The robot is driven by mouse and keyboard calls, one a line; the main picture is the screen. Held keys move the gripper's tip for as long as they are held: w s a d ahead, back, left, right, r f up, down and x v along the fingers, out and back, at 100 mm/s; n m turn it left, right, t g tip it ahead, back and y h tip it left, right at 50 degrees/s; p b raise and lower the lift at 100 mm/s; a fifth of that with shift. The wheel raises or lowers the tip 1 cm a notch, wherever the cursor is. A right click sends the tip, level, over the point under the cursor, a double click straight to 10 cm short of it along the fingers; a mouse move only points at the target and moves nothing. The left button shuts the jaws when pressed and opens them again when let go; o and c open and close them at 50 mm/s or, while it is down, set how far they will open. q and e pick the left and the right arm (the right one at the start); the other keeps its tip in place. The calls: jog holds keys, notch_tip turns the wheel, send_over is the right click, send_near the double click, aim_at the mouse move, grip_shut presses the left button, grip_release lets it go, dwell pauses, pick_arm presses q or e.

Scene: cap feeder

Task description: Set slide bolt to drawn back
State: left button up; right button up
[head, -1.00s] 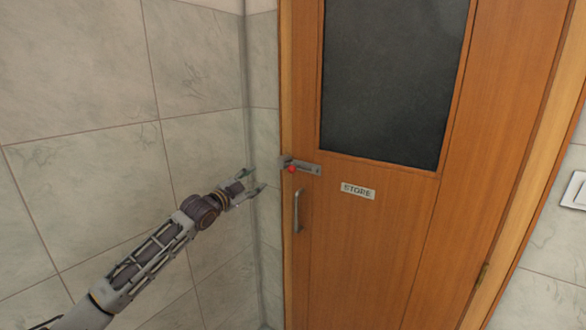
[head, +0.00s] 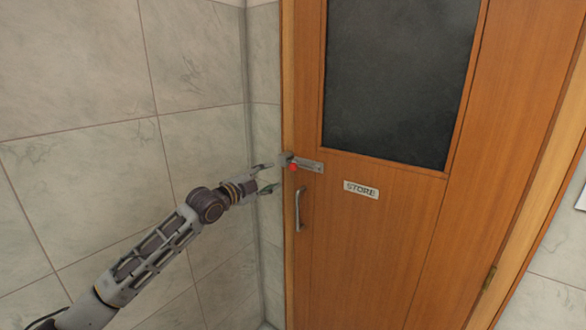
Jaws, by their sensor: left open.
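The slide bolt (head: 309,165) is a small grey metal bolt with a red knob (head: 293,167) at its left part. It is mounted near the left edge of the wooden door (head: 400,230), just below the dark window. My left gripper (head: 268,178) is open and empty. In the picture its fingertips are just left of the red knob, with a small gap between. Whether it is at the same depth as the knob I cannot tell. My right gripper is not in view.
A vertical metal door handle (head: 299,209) is below the bolt. A STORE sign (head: 361,189) is on the door to the right. A tiled wall (head: 75,70) meets the door frame at the left. A light switch (head: 581,199) is partly visible at the right edge.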

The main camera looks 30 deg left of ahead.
aim_at(292, 167)
pick_arm(q)
jog(key=shift+f+m, duration=0.15)
jog(key=shift+m, duration=0.65)
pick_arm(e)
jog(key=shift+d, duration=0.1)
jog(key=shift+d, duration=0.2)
pick_arm(q)
jog(key=shift+w, duration=0.2)
jog(key=shift+w+d+f+p, duration=0.15)
jog(key=shift+w+p, duration=0.5)
jog(key=shift+w, duration=1.65)
jog(key=shift+w+d+r+p, duration=0.15)
jog(key=shift+w+p, duration=0.45)
jog(key=shift+w, duration=1.65)
jog(key=shift+w+d+f+p, duration=0.15)
jog(key=shift+w+p, duration=0.1)
jog(key=shift+w, duration=0.7)
jog(key=shift+w+d+f+p, duration=0.1)
jog(key=shift+w+p, duration=0.1)
jog(key=shift+w, duration=1)
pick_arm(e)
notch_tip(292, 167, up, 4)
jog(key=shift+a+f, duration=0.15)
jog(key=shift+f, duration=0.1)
